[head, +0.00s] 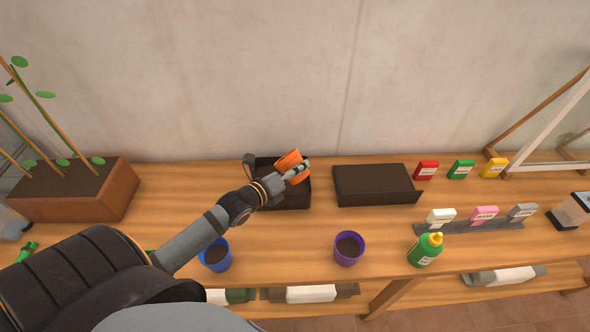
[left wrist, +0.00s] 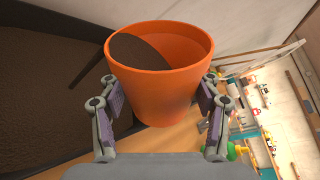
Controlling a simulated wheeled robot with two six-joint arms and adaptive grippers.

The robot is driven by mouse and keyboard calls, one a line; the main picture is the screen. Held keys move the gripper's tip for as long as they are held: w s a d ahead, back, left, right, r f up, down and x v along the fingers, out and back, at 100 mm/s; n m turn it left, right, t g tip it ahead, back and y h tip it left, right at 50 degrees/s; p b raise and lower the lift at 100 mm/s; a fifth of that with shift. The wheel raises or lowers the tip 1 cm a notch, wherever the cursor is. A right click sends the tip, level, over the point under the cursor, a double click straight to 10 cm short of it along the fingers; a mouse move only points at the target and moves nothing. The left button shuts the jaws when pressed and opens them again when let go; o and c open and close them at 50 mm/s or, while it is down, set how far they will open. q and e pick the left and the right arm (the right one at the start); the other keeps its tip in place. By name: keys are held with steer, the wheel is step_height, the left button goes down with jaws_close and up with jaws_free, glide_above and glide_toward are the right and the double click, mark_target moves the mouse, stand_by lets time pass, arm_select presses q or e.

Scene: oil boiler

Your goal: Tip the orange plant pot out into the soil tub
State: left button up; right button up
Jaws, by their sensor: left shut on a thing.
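The orange plant pot (head: 289,160) is tilted well over above the black soil tub (head: 296,207) at the back of the bench. My left gripper (head: 297,173) is shut on it. In the left wrist view the pot (left wrist: 158,98) sits between the two fingers of the gripper (left wrist: 161,92), with one pad on each side. Dark soil (left wrist: 140,52) shows inside the pot. The tub's interior is partly hidden by the pot and gripper in the head view. My right gripper is not in view.
A flat soil-filled tray (head: 375,182) stands right of the tub. A blue pot (head: 216,256), a purple pot (head: 348,249) and a green bottle (head: 426,250) stand along the front. A brown planter (head: 105,200) is at left. Seed packets (head: 461,169) stand at right.

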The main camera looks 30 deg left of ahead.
arm_select(q)
steer(key=shift+n, duration=0.3)
stand_by(0.7)
steer(key=shift+b, duration=0.35)
steer(key=shift+n+h, duration=0.4)
steer(key=shift+n, duration=0.3)
stand_by(0.4)
steer(key=shift+f+b, duration=0.1)
steer(key=shift+b, duration=0.35)
stand_by(0.4)
steer(key=shift+n, duration=0.3)
steer(key=shift+a+f+n+h+b, duration=0.15)
steer(key=shift+n+h+b, duration=0.2)
steer(key=shift+n, duration=0.25)
stand_by(0.8)
stand_by(0.3)
steer(key=shift+a+f+n+h+b, duration=0.2)
steer(key=shift+n+b, duration=0.25)
steer(key=shift+n, duration=0.15)
steer(key=shift+a+f+n+h+b, duration=0.15)
steer(key=shift+n+b, duration=0.25)
steer(key=shift+n, duration=0.2)
stand_by(1.0)
